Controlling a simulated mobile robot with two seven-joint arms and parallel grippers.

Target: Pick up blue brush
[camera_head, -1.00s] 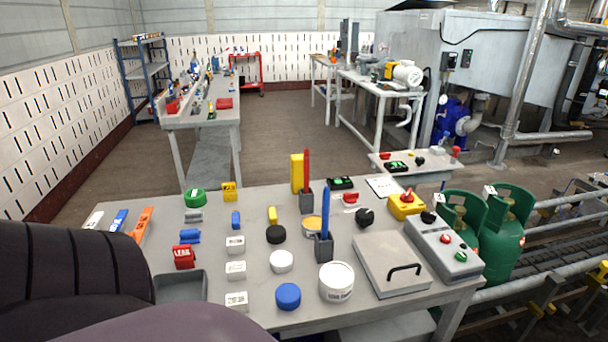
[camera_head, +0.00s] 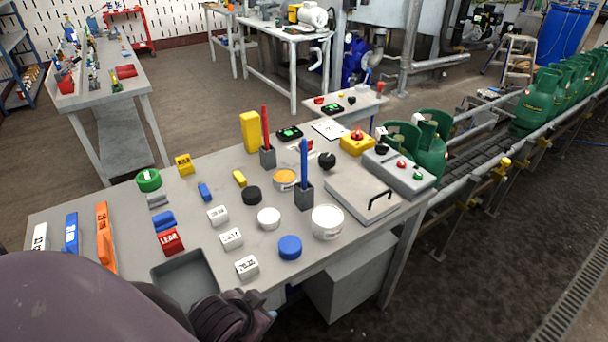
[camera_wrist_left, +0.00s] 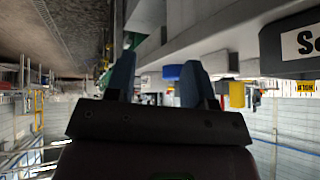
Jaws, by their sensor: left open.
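My left arm comes in from the lower left in the head view. Its wrist end is at the bench's front edge, beside the grey tray and well short of the brush; the fingertips are not clear there. In the left wrist view my left gripper (camera_wrist_left: 158,64) shows two blue-grey fingers, apart with nothing between them. I cannot make out the brush in that view. My right gripper is not in view.
The workbench (camera_head: 100,190) holds several blocks and round lids. A blue lid (camera_head: 290,247) and a white tub (camera_head: 327,222) stand near the holder. A red brush (camera_head: 266,128) stands in a similar holder behind. A grey lidded box (camera_head: 362,197) is to the right.

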